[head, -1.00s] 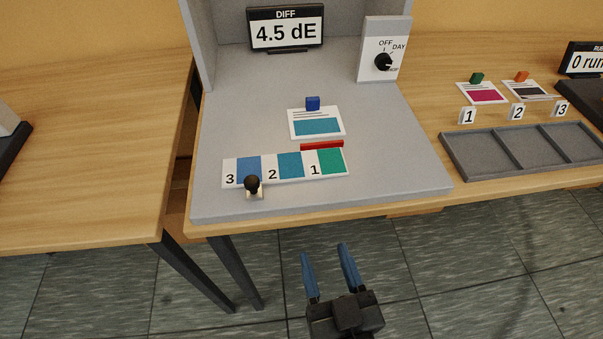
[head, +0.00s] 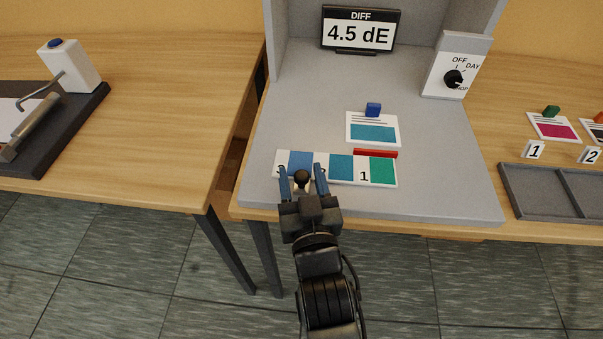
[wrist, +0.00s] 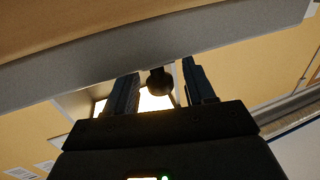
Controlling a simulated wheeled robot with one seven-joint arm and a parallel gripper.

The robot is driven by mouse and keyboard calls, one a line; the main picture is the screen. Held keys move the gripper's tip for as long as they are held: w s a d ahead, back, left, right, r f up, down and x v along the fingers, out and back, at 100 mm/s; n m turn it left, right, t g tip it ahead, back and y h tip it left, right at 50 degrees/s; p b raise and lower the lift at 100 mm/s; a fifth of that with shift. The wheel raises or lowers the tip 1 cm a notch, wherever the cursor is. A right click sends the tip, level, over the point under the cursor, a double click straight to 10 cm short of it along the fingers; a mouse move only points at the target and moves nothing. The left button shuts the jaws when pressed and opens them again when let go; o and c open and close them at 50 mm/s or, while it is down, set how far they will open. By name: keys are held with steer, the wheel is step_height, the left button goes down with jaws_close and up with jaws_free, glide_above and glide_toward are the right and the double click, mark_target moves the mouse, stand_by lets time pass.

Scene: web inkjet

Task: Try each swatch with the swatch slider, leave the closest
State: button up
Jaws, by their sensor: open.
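The swatch slider (head: 335,182) is a white strip with blue, teal and green swatches on the grey booth floor. Its black knob (head: 302,178) stands at its front left. My gripper (head: 303,172) is open, with its blue fingers on either side of the knob; contact cannot be told. In the wrist view the knob (wrist: 158,82) also shows between the fingers. A red bar (head: 375,153) lies behind swatch 1, the green one. A white card with a teal patch (head: 372,134) and a blue block stands behind the strip. The DIFF display (head: 358,30) reads 4.5 dE.
A light dial (head: 453,79) is at the booth's right wall. A grey compartment tray (head: 540,192) and cards, one magenta (head: 554,127), lie on the right. A dark board with a roller (head: 35,125) is on the left table. A gap separates the tables.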

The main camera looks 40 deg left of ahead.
steer(key=shift+w+a, duration=0.15)
steer(key=shift+w, duration=0.05)
jaws_close()
stand_by(0.5)
steer(key=shift+f, duration=0.1)
